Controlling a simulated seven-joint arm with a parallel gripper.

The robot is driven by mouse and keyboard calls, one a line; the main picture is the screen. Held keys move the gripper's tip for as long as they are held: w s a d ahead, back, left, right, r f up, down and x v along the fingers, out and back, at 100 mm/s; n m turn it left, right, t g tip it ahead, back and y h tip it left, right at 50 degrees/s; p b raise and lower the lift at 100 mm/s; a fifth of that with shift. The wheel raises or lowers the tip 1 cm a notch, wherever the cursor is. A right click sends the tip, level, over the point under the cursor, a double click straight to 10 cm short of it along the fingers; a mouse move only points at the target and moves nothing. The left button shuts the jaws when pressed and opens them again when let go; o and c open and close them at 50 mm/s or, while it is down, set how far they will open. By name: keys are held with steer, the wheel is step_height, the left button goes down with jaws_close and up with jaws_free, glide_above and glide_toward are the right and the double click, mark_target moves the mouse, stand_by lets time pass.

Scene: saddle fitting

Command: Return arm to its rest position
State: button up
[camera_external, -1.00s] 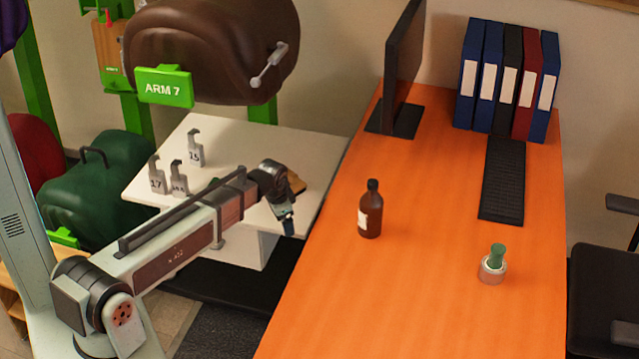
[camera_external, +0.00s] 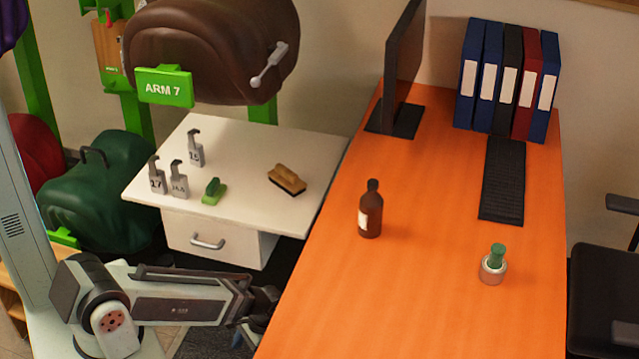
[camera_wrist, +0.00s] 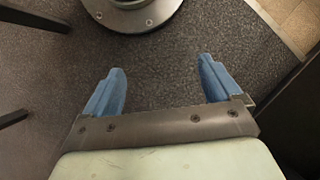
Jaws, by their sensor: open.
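My gripper (camera_wrist: 162,88) is open and empty in the wrist view, its two blue fingers apart over dark grey carpet. In the external view my gripper (camera_external: 254,332) is low at the bottom, beside the left edge of the orange desk (camera_external: 420,300) and below the white side table. Its fingers are mostly hidden there by the desk edge and the wrist. My arm lies low and nearly level, reaching to the right from its shoulder.
A brown bottle (camera_external: 370,210) and a small pot (camera_external: 493,266) stand on the desk. A brown saddle (camera_external: 205,50) hangs behind.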

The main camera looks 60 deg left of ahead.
steer(key=s+d+f+g, duration=0.1)
steer(key=s+d+f, duration=0.1)
steer(key=s+d, duration=0.2)
steer(key=s+d+f, duration=0.2)
steer(key=s+d, duration=0.3)
steer(key=s, duration=0.4)
steer(key=shift+s+d+f+m+g, duration=0.2)
steer(key=shift+f+m+g, duration=0.1)
steer(key=shift+f+g, duration=0.1)
